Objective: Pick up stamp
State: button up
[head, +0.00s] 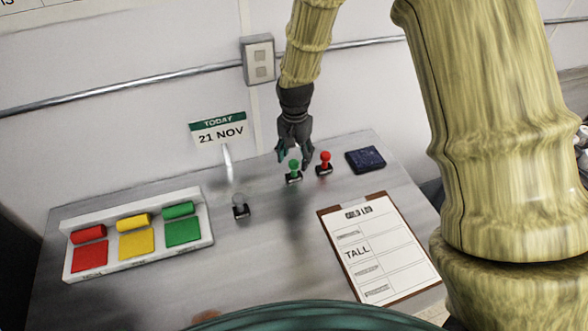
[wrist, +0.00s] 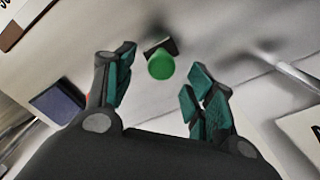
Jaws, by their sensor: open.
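A stamp with a green knob (head: 293,166) and a dark base stands upright on the grey counter. My gripper (head: 294,156) is open above and around the green stamp in the head view. In the wrist view the green stamp (wrist: 161,65) lies ahead of the gap between my two teal-padded fingers (wrist: 158,85), not gripped. A bit of red shows behind the left finger. I cannot tell whether a finger touches the green stamp.
A dark blue ink pad (head: 365,159) sits right of the red stamp. A clipboard (head: 368,297) lies at the front right. A white tray with coloured blocks (head: 208,237) is at the left. Bare counter lies between tray and clipboard.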

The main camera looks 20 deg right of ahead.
aim_at(294, 162)
jog(key=shift+s+a+f+p, duration=0.15)
jog(key=shift+f+p, duration=0.35)
jog(key=shift+f, duration=1.15)
jog(key=c, duration=1.2)
